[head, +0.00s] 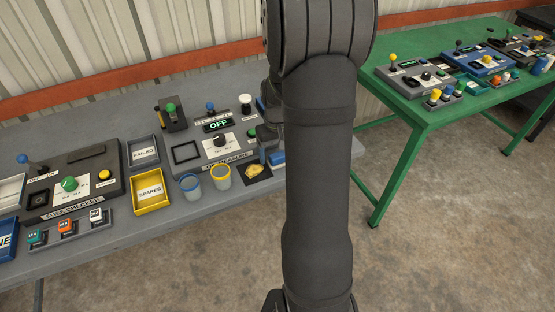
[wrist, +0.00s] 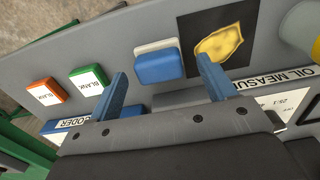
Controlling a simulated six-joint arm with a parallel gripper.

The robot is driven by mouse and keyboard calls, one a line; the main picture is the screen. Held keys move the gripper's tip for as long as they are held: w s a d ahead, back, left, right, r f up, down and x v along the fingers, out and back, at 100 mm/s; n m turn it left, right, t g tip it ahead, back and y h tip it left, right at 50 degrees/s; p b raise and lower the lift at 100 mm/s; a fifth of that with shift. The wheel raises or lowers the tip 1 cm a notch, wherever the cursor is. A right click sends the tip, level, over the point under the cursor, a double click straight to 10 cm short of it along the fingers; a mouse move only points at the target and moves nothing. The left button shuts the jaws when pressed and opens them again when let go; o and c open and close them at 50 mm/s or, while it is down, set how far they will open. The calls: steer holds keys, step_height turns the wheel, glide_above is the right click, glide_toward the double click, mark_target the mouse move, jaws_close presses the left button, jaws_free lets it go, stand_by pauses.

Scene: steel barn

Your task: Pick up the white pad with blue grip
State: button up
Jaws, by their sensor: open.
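The white pad with blue grip (wrist: 157,65) lies on the grey bench in the wrist view, blue side toward me and a white edge along its far side. In the head view its blue part (head: 278,158) shows just left of my arm. My gripper (wrist: 161,82) is open and empty. Its two blue fingers point toward the bench, one to the left of the pad and one to its right, near the yellow patch. I cannot tell how high the fingertips are above the bench. In the head view my arm hides most of the gripper.
A dark mat with a yellow patch (wrist: 220,42) lies right of the pad. Orange (wrist: 45,91) and green (wrist: 90,79) BLANK blocks stand left. The oil measure panel (head: 205,150), two cups (head: 221,177) and the yellow SPARES tray (head: 135,205) are on the bench. A green table (head: 420,112) stands right.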

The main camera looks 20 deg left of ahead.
step_height(320, 180, down, 2)
steer(key=shift+c, duration=0.3)
steer(key=c, duration=1)
steer(key=shift+r, duration=0.5)
steer(key=r, duration=0.2)
steer(key=d+r, duration=0.1)
steer(key=shift+r, duration=0.4)
steer(key=d+r, duration=0.2)
steer(key=d, duration=0.1)
steer(key=d+r, duration=0.2)
steer(key=d, duration=0.2)
steer(key=s+d+r, duration=0.1)
steer(key=d+r, duration=0.1)
steer(key=d, duration=0.1)
steer(key=shift+d+r, duration=0.1)
steer(key=shift+d, duration=0.25)
